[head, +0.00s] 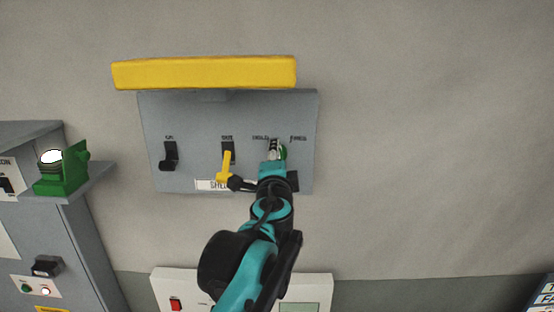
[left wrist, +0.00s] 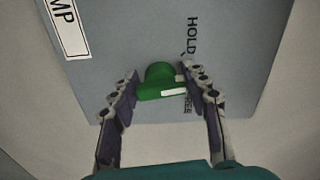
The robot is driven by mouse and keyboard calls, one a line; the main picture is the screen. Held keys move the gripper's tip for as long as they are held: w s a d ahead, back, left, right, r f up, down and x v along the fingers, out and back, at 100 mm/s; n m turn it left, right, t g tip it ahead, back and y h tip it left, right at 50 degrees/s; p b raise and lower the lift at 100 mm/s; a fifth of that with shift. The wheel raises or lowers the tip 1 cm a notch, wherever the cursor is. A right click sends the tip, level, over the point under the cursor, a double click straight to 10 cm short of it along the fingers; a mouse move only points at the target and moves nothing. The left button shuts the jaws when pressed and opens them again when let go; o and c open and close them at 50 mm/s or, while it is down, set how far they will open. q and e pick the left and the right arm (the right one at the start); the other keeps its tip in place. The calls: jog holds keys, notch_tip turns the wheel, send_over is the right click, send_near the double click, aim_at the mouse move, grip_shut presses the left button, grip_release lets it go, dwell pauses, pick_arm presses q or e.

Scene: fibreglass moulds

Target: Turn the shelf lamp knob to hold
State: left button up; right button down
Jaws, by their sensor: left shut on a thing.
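The green shelf lamp knob (head: 284,152) is at the right of a grey wall panel (head: 200,120), mostly hidden by my left gripper (head: 276,151) in the head view. HOLD is printed above left of it, FREE above right. In the left wrist view the knob (left wrist: 158,80) sits between the two fingers of my left gripper (left wrist: 162,72), which is shut on it. A white mark (left wrist: 173,92) on the knob points toward the lettering, by the FREE word, which a finger partly covers. My right gripper is not in view.
A yellow hood (head: 205,72) juts out above the panel. A black switch (head: 169,156) and a yellow lever (head: 225,166) are left of the knob. A grey cabinet with a green fixture (head: 68,174) stands at left. A white box (head: 172,284) is below. The wall at right is bare.

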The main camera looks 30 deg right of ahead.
pick_arm(q)
jog(key=n, duration=0.3)
jog(key=shift+f+n, duration=0.15)
jog(key=shift+n, duration=0.25)
jog(key=shift+d+f+n+b, duration=0.1)
jog(key=shift+n+b, duration=0.3)
jog(key=shift+n, duration=1.3)
jog(key=o, duration=1.2)
jog(key=shift+c, duration=0.2)
jog(key=v, duration=1.2)
jog(key=shift+s, duration=0.1)
